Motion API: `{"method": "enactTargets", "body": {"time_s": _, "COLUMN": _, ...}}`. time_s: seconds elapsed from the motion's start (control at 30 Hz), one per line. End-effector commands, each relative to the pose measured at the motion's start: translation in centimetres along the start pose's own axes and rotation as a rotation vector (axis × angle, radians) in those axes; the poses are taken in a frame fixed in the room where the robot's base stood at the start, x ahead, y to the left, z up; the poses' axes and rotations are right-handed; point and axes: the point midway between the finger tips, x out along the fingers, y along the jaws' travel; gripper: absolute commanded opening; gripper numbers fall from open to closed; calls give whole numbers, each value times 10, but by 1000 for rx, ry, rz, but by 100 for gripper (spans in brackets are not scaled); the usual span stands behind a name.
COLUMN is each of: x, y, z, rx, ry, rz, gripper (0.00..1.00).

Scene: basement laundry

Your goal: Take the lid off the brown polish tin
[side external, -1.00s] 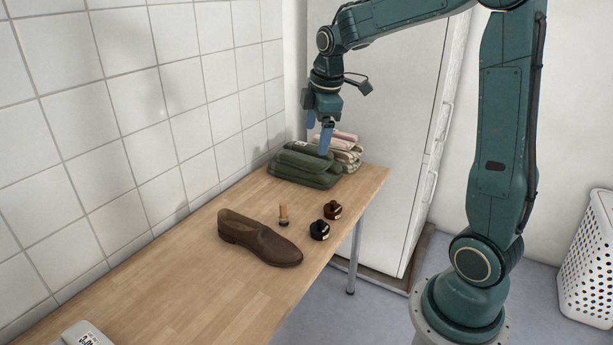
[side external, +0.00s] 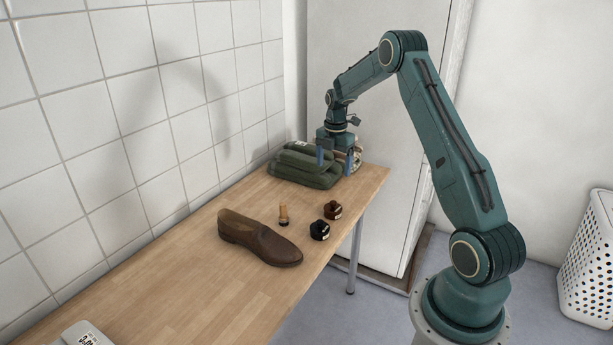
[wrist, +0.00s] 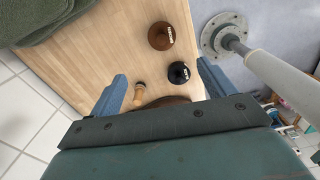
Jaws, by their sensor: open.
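The brown polish tin (side external: 333,209) stands on the wooden bench near its front edge, with a knob-like lid on top. In the wrist view the brown tin (wrist: 161,36) is near the top middle, beyond my fingers. A black tin (side external: 319,230) stands close beside it; it also shows in the wrist view (wrist: 179,73). My gripper (side external: 335,160) points down with its blue fingers apart and nothing between them. It is above the bench, behind the tins in the side view and near the folded towels. In the wrist view the fingers (wrist: 160,88) are spread wide.
A brown shoe (side external: 259,238) and a small wooden-handled brush (side external: 283,214) lie left of the tins. Folded green towels (side external: 306,165) are stacked at the bench's far end. The tiled wall (side external: 150,130) runs along the back. A scale-like device (side external: 85,335) sits at the near end.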

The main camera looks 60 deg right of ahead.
Motion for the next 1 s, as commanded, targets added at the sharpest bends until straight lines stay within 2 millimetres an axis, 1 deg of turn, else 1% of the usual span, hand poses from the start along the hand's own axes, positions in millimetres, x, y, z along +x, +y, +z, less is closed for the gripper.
{"method": "enactTargets", "body": {"time_s": 0.03, "x": 6, "y": -1, "z": 4, "rx": -11, "ry": 3, "rz": -4, "gripper": 82}}
{"method": "enactTargets", "body": {"time_s": 0.13, "x": 10, "y": -1, "z": 8, "rx": -25, "ry": 5, "rz": -7, "gripper": 82}}
{"method": "enactTargets", "body": {"time_s": 0.33, "x": 12, "y": -1, "z": 8, "rx": -29, "ry": 5, "rz": -8, "gripper": 82}}
{"method": "enactTargets", "body": {"time_s": 0.47, "x": 18, "y": -1, "z": 8, "rx": -28, "ry": 6, "rz": -9, "gripper": 82}}
{"method": "enactTargets", "body": {"time_s": 0.57, "x": 28, "y": -1, "z": 8, "rx": -28, "ry": 6, "rz": -10, "gripper": 82}}
{"method": "enactTargets", "body": {"time_s": 0.9, "x": 77, "y": -2, "z": 7, "rx": -28, "ry": 6, "rz": -10, "gripper": 82}}
{"method": "enactTargets", "body": {"time_s": 1.0, "x": 88, "y": -2, "z": 7, "rx": -28, "ry": 6, "rz": -10, "gripper": 82}}
